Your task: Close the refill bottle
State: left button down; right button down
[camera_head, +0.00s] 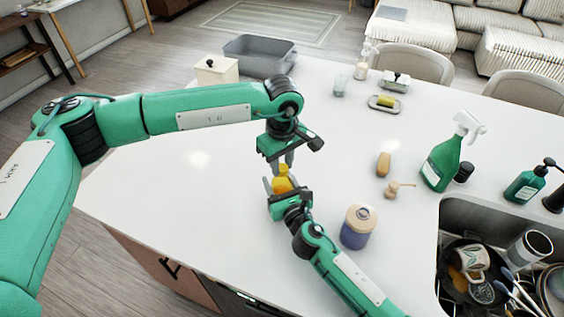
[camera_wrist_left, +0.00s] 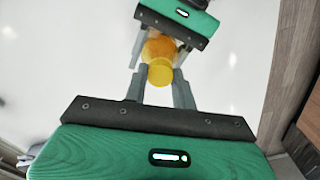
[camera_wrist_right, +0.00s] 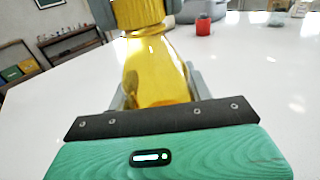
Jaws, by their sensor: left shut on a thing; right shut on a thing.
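The refill bottle (camera_head: 280,186) is amber yellow and upright, held above the white counter. My right gripper (camera_head: 281,188) is shut around its body, as the right wrist view shows the bottle (camera_wrist_right: 155,75) between the fingers. A yellow cap (camera_wrist_left: 160,72) is between the fingertips of my left gripper (camera_wrist_left: 158,76), which comes down from above. In the right wrist view the cap (camera_wrist_right: 138,13) is at the bottle's neck, in line with it. I cannot tell whether it is seated or slightly apart. The fingers partly hide the join.
A blue jar with a cream lid (camera_head: 359,226) stands close to my right forearm. A wooden brush (camera_head: 384,164), a green spray bottle (camera_head: 443,161) and the filled sink (camera_head: 447,222) are to the right. A grey tub (camera_head: 260,57) and white box (camera_head: 216,70) stand behind. The left counter is clear.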

pick_arm(q)
jog(key=c, duration=1.1)
grip_release()
jog(key=shift+c, duration=0.2)
jog(key=shift+r, duration=0.1)
jog(key=shift+r, duration=2.2)
jog(key=shift+c, duration=0.3)
jog(key=n, duration=0.3)
jog(key=r+n, duration=0.1)
jog(key=n, duration=0.1)
jog(key=shift+d+n, duration=0.1)
jog(key=shift+n, duration=0.3)
jog(key=n, duration=0.4)
jog(key=shift+r+n, duration=0.3)
jog(key=shift+r, duration=0.1)
jog(key=n, duration=0.4)
jog(key=shift+r+n, duration=0.3)
jog(key=shift+r, duration=0.1)
jog(key=n, duration=0.4)
jog(key=shift+r+n, duration=0.3)
jog(key=shift+r, duration=0.1)
